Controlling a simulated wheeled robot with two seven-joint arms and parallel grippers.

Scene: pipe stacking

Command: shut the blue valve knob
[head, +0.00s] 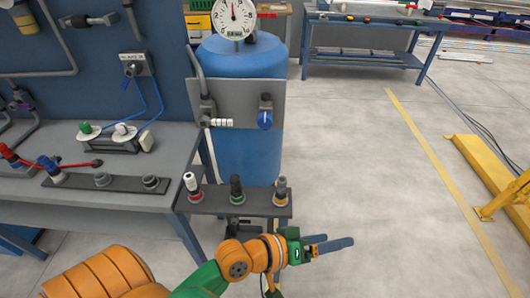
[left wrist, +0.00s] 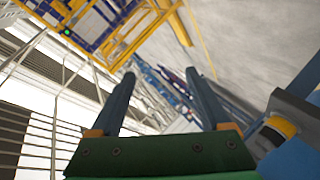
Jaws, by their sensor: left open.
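The blue valve knob (head: 265,120) sits at the right side of a grey panel (head: 237,98) in front of a blue tank (head: 250,158) in the head view. Its handle looks roughly upright. My left gripper (head: 338,241) is low in the head view, below and to the right of the knob, well apart from it. Its fingers point right, away from the knob. In the left wrist view the two blue fingers (left wrist: 160,74) are spread with nothing between them. The knob does not show in that view. My right gripper is in neither view.
A pressure gauge (head: 235,18) tops the tank. A white-handled fitting (head: 219,122) is left of the knob. A dark shelf (head: 255,207) with several upright fittings stands between my left arm and the panel. A workbench (head: 70,195) is at left; open floor (head: 370,150) lies right.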

